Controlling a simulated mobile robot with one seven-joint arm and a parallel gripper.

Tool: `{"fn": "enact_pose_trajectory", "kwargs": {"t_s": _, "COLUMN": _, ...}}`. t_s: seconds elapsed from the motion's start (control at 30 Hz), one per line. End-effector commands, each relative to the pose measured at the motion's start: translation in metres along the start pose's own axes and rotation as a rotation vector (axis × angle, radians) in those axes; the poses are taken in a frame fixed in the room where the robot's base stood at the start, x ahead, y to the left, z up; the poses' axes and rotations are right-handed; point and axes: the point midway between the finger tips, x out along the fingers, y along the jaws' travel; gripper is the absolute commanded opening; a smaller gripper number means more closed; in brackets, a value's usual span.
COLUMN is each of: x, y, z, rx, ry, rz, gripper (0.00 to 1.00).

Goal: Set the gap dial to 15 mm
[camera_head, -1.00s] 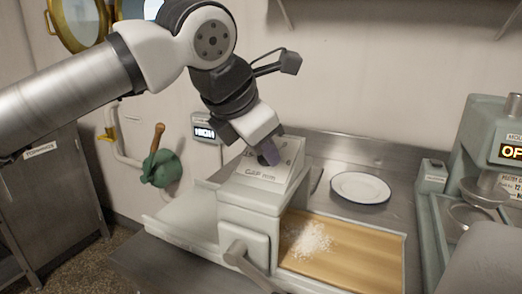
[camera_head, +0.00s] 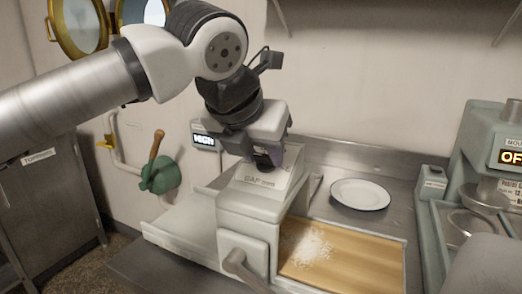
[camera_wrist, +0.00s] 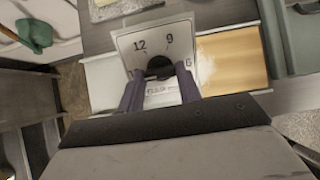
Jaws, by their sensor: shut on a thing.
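The gap dial is a dark round knob (camera_wrist: 160,68) on a pale sloped panel (camera_wrist: 185,32) marked 12, 9 and 6 in the wrist view. My gripper (camera_wrist: 160,88) has its two purple fingers shut on the knob, one on each side. In the head view my gripper (camera_head: 268,158) comes down over the panel on top of the grey sheeter (camera_head: 248,212), which is labelled GAP mm. The knob's pointer cannot be made out, and the fingers and my wrist hide part of the scale. No 15 mark is visible.
A wooden board (camera_head: 345,255) with flour lies right of the sheeter. A white plate (camera_head: 360,194) lies behind it. A crank handle (camera_head: 240,265) is on the sheeter's front. A green mixer (camera_head: 480,185) stands at the right.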

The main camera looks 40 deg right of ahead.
Motion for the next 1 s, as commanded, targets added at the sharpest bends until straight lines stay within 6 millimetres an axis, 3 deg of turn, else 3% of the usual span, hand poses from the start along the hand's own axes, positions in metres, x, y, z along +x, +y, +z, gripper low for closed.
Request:
{"fn": "enact_pose_trajectory", "kwargs": {"t_s": 0.37, "x": 0.000, "y": 0.000, "z": 0.000, "rx": -0.006, "ry": 0.000, "rz": 0.001, "gripper": 0.12}}
{"fn": "enact_pose_trajectory", "kwargs": {"t_s": 0.4, "x": 0.000, "y": 0.000, "z": 0.000, "rx": -0.006, "ry": 0.000, "rz": 0.001, "gripper": 0.38}}
{"fn": "enact_pose_trajectory", "kwargs": {"t_s": 0.53, "x": 0.000, "y": 0.000, "z": 0.000, "rx": -0.005, "ry": 0.000, "rz": 0.000, "gripper": 0.55}}
{"fn": "enact_pose_trajectory", "kwargs": {"t_s": 0.83, "x": -0.001, "y": 0.000, "z": 0.000, "rx": -0.004, "ry": 0.000, "rz": 0.000, "gripper": 0.56}}
{"fn": "enact_pose_trajectory", "kwargs": {"t_s": 1.0, "x": -0.017, "y": 0.001, "z": 0.001, "rx": -0.006, "ry": -0.001, "rz": 0.001, "gripper": 0.56}}
